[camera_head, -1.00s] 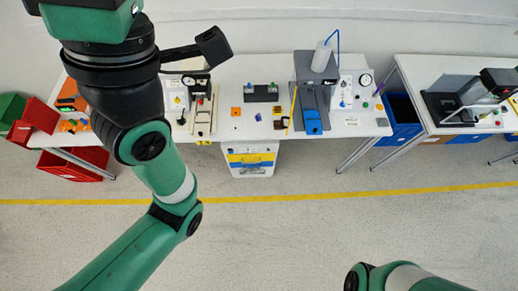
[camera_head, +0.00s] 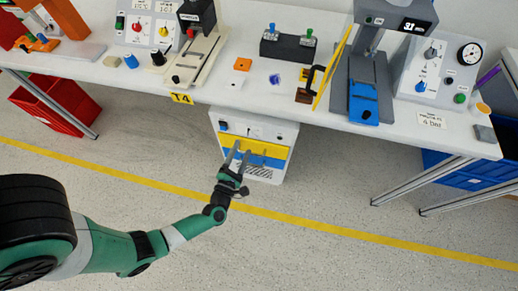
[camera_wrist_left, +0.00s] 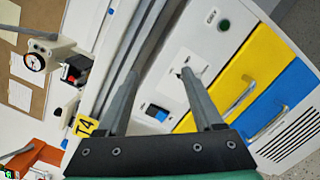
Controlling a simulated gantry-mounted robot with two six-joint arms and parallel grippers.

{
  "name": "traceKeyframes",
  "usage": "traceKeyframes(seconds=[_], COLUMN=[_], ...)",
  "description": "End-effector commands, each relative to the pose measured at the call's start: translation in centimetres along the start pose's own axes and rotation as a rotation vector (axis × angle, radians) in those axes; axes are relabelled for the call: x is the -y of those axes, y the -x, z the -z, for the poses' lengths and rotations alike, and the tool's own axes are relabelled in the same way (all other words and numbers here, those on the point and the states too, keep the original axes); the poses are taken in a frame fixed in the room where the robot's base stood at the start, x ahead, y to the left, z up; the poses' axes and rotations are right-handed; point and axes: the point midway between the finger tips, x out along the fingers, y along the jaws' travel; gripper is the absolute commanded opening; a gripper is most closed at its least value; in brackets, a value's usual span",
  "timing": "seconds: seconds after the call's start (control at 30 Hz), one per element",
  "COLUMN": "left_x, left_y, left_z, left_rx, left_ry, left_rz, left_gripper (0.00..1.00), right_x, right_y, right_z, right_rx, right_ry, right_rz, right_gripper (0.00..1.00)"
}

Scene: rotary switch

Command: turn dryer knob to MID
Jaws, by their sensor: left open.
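The dryer is a white cabinet (camera_head: 287,170) under the table, with a yellow drawer front (camera_head: 272,150), a blue one and a grille. Its upper panel shows in the left wrist view, with a green button (camera_wrist_left: 223,25), a small dark knob (camera_wrist_left: 178,74) on a pale plate and a blue-black rocker switch (camera_wrist_left: 157,112). My left gripper (camera_head: 239,150) is open in front of the cabinet. In the left wrist view, its right fingertip overlaps the knob, whose setting is too small to read; I cannot tell whether they touch. My right gripper is out of view.
The white table (camera_head: 215,88) stands above the cabinet, carrying several devices. A yellow T4 tag (camera_head: 181,98) hangs on its front edge. A red bin (camera_head: 60,107) is under the left side and a blue bin (camera_head: 480,170) under the right. The floor in front is clear.

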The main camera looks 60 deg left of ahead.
Motion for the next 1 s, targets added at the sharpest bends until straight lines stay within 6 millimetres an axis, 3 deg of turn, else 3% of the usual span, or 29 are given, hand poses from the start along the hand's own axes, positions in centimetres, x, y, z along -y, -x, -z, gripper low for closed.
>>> traceKeyframes(seconds=[0.03,0.13,0.47,1.0], left_x=[3.3,4.9,5.0,5.3], left_y=[1.1,2.2,1.7,-8.4], left_z=[3.5,5.9,6.1,6.5], left_rx=[-0.018,-0.037,-0.041,-0.039], left_ry=[-0.016,-0.032,-0.033,-0.033], left_rz=[0.014,0.028,0.023,0.024], left_gripper=[0.68,0.68,0.68,0.68], right_x=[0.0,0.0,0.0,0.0], right_y=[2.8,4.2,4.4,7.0], right_z=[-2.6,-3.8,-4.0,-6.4], right_rx=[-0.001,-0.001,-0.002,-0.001], right_ry=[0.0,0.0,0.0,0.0], right_rz=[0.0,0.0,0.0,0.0], right_gripper=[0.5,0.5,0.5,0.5])
